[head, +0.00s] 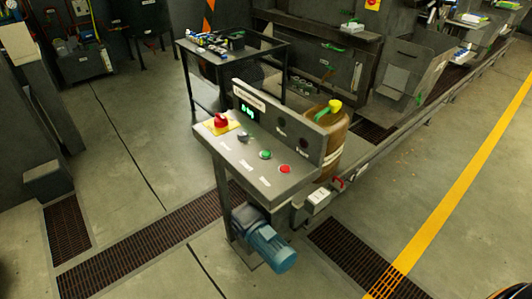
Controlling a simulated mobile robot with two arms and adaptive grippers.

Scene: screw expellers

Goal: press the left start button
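A grey control panel (255,176) stands on a post in the middle of the head view. A green button (265,154) sits on its sloped top, near the middle. A red button (285,169) is to the right of it. A grey and black switch or knob (243,137) is to its left. A red mushroom-shaped knob on a yellow plate (221,120) is at the panel's left end. A lit green display (249,111) is on the upright back plate. Neither of my grippers shows in the head view.
A blue motor (270,249) sits low under the panel. A brown drum (331,150) with a yellow-green cap stands behind it. A black table (232,58) is further back. Floor grates (67,231) and a yellow line (463,185) mark the floor. Open floor lies left and right.

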